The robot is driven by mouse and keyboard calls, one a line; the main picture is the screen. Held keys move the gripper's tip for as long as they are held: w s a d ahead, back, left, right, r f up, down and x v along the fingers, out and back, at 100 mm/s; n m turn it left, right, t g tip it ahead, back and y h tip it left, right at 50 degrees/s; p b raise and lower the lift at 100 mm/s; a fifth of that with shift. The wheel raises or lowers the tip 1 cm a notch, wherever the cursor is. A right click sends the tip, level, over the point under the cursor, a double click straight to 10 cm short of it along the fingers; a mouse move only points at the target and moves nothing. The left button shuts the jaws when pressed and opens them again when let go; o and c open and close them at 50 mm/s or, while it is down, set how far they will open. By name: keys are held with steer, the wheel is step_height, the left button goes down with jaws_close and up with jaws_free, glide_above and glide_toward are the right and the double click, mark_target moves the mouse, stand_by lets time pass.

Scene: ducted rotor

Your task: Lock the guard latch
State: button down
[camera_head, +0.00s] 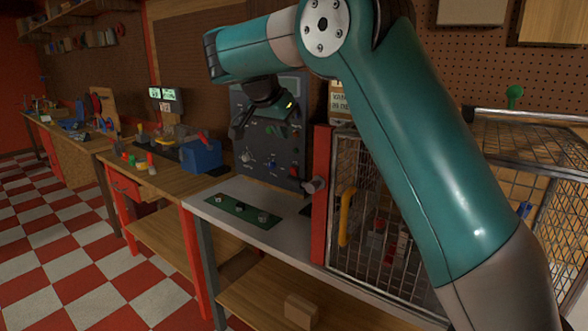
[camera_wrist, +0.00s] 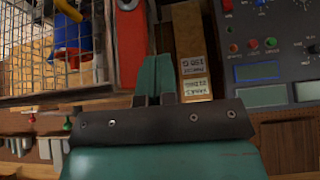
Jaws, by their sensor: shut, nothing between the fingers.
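The guard is a wire-mesh cage (camera_head: 385,240) with a yellow handle (camera_head: 346,217) on its front. A red post (camera_head: 322,190) stands at its left edge. A grey knob-like part (camera_head: 314,186), which looks like the latch, sticks out from the post; I cannot tell its locked state. In the wrist view the red post (camera_wrist: 130,48) has a pale round part (camera_wrist: 127,4) at the top edge. My gripper (camera_wrist: 154,72) is shut and empty, its fingers seen between the post and a labelled box. In the head view it is partly hidden, before the control panel.
The dark control panel (camera_head: 270,150) with knobs and buttons stands left of the cage. The labelled box (camera_wrist: 192,50) sits beside the panel. A green plate with knobs (camera_head: 242,208) lies on the grey bench (camera_head: 285,235). A blue box (camera_head: 200,156) is on the bench further left.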

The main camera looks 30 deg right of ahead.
glide_above(294, 179)
steer(key=f, duration=0.4)
steer(key=d+f, duration=0.1)
steer(key=f, duration=0.2)
steer(key=shift+w+p, duration=0.1)
steer(key=shift+p, duration=0.25)
steer(key=f, duration=0.2)
steer(key=shift+a+f+p, duration=0.3)
steer(key=shift+p, duration=0.05)
steer(key=shift+a+f, duration=0.15)
steer(key=shift+f, duration=0.7)
